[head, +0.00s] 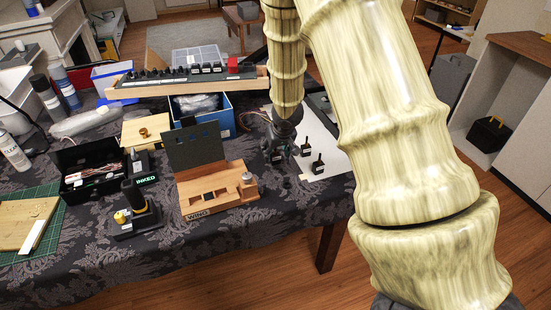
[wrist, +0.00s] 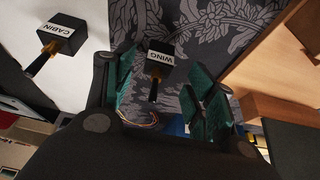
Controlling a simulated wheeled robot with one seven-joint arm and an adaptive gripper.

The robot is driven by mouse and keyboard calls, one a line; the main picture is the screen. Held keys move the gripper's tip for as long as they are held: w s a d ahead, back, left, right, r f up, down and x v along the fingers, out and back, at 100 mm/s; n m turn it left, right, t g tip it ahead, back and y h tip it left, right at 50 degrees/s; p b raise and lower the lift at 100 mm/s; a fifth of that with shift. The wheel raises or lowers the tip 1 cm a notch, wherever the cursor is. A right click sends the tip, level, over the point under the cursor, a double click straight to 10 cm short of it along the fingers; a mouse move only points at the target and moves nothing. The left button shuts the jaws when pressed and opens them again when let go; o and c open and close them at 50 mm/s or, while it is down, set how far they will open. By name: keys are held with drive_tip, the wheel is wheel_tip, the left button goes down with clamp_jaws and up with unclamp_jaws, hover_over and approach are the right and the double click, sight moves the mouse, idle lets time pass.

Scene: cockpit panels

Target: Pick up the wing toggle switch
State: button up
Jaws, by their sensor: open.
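The wing toggle switch (wrist: 160,60) is a small black block with a white WING label and a dark lever. In the wrist view it shows between the green-padded fingers of my open gripper (wrist: 163,84), with gaps on both sides. It is over the dark patterned cloth. In the head view my gripper (head: 280,150) points down at the table, just left of the white sheet. There the wing switch is hard to make out among the fingers. A similar switch labelled CABIN (wrist: 66,38) lies on the white sheet in the wrist view.
Two black toggle switches (head: 318,164) stand on the white sheet (head: 330,150) right of my gripper. Left of it is a wooden block marked WING (head: 222,196) with a dark upright panel (head: 194,145). A blue box (head: 202,117) and a switch panel stand behind.

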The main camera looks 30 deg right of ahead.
sight(276, 153)
drive_tip(key=shift+x, duration=1.85)
drive_tip(key=shift+d, duration=0.2)
drive_tip(key=c, duration=1.1)
